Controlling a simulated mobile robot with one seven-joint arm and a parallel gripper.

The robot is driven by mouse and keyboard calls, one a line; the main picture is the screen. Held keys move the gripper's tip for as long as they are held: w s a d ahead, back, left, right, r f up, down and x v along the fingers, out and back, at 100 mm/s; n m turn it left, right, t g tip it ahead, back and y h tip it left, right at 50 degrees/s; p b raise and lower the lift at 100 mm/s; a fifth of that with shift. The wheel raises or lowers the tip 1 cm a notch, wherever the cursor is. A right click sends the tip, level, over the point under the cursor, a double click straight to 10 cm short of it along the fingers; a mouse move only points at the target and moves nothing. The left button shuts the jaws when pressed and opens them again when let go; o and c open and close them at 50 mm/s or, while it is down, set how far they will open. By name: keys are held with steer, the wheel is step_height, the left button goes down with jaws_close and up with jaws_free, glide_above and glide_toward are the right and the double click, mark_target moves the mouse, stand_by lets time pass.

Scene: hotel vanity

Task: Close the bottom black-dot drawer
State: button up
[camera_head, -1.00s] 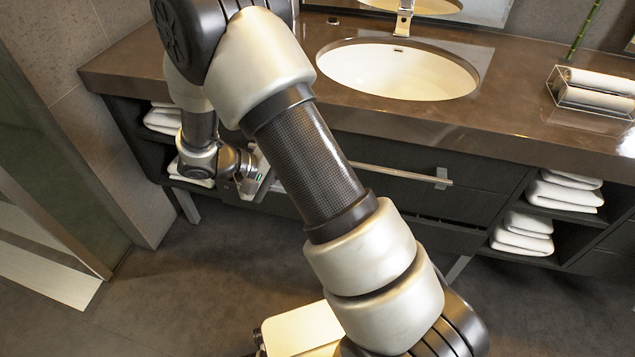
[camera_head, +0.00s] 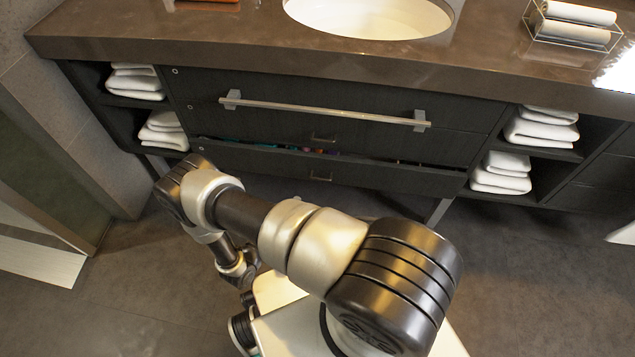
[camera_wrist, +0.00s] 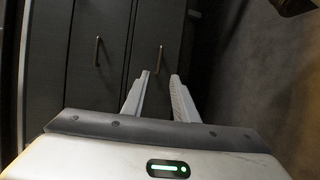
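The bottom drawer (camera_head: 360,176) is a dark wooden front with a small handle, low in the vanity. It stands slightly open; a narrow gap along its top edge shows small colourful items inside. Small round marks sit at the left ends of the drawer fronts, too small to read. In the wrist view my gripper (camera_wrist: 162,76) is open and empty, its two pale fingers apart and pointing toward the drawer front with a handle (camera_wrist: 160,58). I cannot tell if they touch it. In the head view my arm is folded low before the vanity and the fingers are hidden.
Above are a middle drawer with a small handle and a top drawer with a long metal bar (camera_head: 325,111). Open shelves with white towels (camera_head: 541,127) flank the drawers. A brown counter (camera_head: 230,38) with a sink (camera_head: 370,15) overhangs them. The floor in front is clear.

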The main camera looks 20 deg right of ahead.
steer(key=b+x, duration=0.2)
steer(key=x, duration=1.2)
jaws_close()
stand_by(1.0)
